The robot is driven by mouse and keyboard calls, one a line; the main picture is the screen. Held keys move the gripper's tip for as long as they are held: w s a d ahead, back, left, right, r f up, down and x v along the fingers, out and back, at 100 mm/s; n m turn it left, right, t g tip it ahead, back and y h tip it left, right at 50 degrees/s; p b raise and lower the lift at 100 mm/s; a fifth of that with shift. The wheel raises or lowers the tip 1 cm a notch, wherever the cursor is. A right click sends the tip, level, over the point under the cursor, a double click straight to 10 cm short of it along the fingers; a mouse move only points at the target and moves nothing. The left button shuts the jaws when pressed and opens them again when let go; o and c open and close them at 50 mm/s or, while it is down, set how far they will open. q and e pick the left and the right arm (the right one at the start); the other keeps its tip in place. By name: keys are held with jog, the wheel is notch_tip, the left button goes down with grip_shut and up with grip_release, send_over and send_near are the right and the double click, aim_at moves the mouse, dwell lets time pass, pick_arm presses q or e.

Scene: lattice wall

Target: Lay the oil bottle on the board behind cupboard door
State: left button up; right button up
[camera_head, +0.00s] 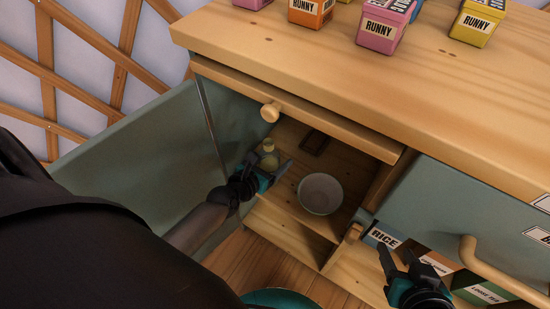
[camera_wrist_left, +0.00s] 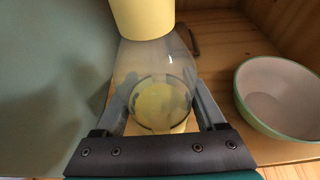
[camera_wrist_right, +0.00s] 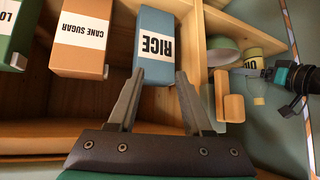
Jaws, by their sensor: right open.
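The oil bottle (camera_head: 268,156) stands upright inside the open cupboard, close to the open door (camera_head: 140,150). It is clear with a yellowish cap, and its cap and round body fill the left wrist view (camera_wrist_left: 155,55). My left gripper (camera_head: 270,172) is shut on the bottle, a finger on each side of the glass. The cupboard board (camera_head: 290,222) is the wooden floor around it. My right gripper (camera_head: 402,262) is open and empty in front of the shelf with the rice box (camera_head: 384,237).
A pale green-rimmed bowl (camera_head: 320,194) stands right of the bottle. A small dark item (camera_head: 314,142) lies at the back. A cane sugar box (camera_wrist_right: 83,40) and other boxes stand beside the rice. Several "RUNNY" boxes (camera_head: 383,25) are on the countertop (camera_head: 330,65).

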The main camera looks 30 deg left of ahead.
pick_arm(q)
jog(key=o, duration=0.3)
jog(key=shift+o, duration=0.2)
